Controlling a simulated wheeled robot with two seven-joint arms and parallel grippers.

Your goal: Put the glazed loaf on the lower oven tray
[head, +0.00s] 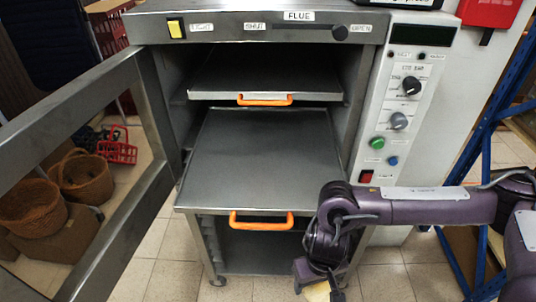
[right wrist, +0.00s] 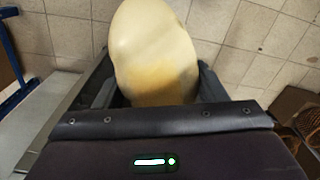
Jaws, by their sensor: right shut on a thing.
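The glazed loaf (right wrist: 153,50) is pale cream with a yellow-brown patch, and fills the space between the jaws of my right gripper (right wrist: 155,85) in the right wrist view. In the head view, my right gripper (head: 320,289) hangs at the bottom, right of centre, in front of the oven; only a small pale part of the loaf (head: 317,293) shows there. The lower oven tray (head: 263,150) is slid out towards me, bare, with an orange handle (head: 262,221). The gripper is in front and to the right of this handle. My left gripper is out of view.
The upper tray (head: 265,82) sits further in, close above the lower one. The oven door (head: 140,100) stands open on the left. A control panel (head: 405,100) is on the right, beside a blue rack (head: 490,120). Baskets (head: 85,178) show through the door.

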